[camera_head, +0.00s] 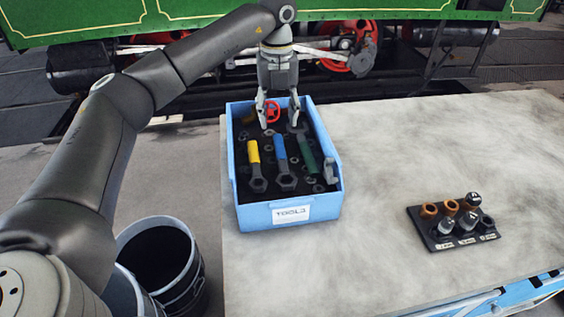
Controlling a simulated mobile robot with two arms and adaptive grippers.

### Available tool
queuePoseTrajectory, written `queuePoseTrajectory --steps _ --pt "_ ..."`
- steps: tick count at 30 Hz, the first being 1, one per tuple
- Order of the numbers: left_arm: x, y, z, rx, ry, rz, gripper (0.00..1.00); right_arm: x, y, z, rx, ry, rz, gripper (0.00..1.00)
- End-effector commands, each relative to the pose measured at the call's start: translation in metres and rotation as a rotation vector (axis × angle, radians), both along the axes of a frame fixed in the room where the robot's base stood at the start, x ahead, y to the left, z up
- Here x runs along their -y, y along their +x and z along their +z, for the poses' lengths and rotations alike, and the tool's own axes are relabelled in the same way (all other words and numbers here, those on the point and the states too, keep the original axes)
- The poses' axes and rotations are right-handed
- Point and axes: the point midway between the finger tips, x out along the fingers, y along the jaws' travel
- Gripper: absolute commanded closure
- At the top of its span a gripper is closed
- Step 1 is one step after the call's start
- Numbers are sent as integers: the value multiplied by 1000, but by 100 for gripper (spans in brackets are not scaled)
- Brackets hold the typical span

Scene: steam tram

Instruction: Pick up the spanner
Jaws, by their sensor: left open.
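A blue crate (239,218) labelled "TOOLS" or similar stands at the left end of the grey table. In it lie spanner-like tools: one with a yellow handle (253,152), one with a blue handle (280,148) and one with a dark green handle (306,152). Their metal heads point toward the crate's front. I cannot tell which is the task's spanner. My left gripper (279,124) points down over the crate's back part, open, behind the handles. My right gripper is not in view.
Several nuts lie on the crate floor among the tools. A black rack (429,241) with orange and metallic sockets stands on the right of the table (420,150). Dark bins (160,260) stand on the floor left of it. A green tram is behind. The table's middle is clear.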

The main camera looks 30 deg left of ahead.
Motion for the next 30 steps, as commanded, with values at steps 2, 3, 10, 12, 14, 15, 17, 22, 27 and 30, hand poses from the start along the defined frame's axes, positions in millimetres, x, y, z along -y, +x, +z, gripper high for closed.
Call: queuePoseTrajectory --steps 2,3,10,12,14,15,17,22,27,30 --pt "-1 -1 -13 -4 1 1 51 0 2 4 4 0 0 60" --pt "-1 -1 -19 -5 0 1 51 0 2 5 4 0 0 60" --pt "0 0 -45 -2 1 0 51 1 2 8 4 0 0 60" --pt "1 0 -49 -2 1 0 51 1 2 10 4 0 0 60" --pt "2 0 -54 -3 0 0 51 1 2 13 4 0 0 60" --pt "3 0 -60 -5 0 0 51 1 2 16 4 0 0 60" --pt "5 1 -69 -5 2 0 51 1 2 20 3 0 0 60" --pt "5 1 -92 -3 0 1 51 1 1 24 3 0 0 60" --pt "5 2 -98 0 0 1 51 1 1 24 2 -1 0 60" --pt "5 2 -98 0 0 1 51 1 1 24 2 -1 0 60"
